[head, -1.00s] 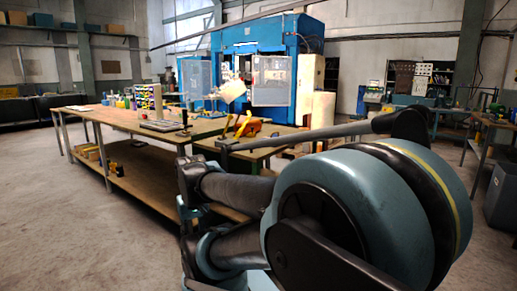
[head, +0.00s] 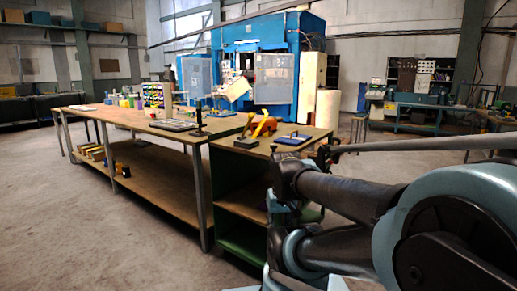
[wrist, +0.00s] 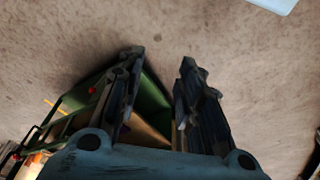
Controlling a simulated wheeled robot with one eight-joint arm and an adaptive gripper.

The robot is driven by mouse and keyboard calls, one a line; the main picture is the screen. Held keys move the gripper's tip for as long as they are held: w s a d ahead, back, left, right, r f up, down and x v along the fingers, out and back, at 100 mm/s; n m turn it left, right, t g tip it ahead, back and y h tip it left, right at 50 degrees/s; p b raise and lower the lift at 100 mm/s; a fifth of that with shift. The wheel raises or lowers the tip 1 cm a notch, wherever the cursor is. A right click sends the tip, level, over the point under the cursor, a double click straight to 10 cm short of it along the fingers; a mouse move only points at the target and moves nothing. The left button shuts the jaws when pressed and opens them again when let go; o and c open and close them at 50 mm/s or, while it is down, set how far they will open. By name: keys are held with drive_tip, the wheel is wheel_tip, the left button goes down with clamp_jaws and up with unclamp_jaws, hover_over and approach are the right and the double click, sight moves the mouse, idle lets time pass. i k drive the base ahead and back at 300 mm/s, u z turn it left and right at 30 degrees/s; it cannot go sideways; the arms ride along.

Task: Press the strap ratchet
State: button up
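An orange object with yellow upright parts (head: 265,128) sits on the near right end of the workbench in the head view. I cannot tell whether it is the strap ratchet, and nothing else in view is clearly one. In the wrist view my gripper (wrist: 165,64) is open, its two dark fingers apart with nothing between them. It hangs above the concrete floor, with a green cabinet-like structure (wrist: 150,104) below and partly behind the left finger. In the head view my arm fills the lower right, and I cannot make out the fingers.
A long wooden workbench (head: 122,120) with a lower shelf runs to the left. A green cabinet (head: 238,238) stands under its near end. A blue machine (head: 268,32) stands behind. Floor at left is open.

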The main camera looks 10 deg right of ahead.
sight(250, 115)
drive_tip(key=k, duration=0.65)
drive_tip(key=z, duration=0.3)
drive_tip(key=i, duration=1.6)
drive_tip(key=u, duration=0.05)
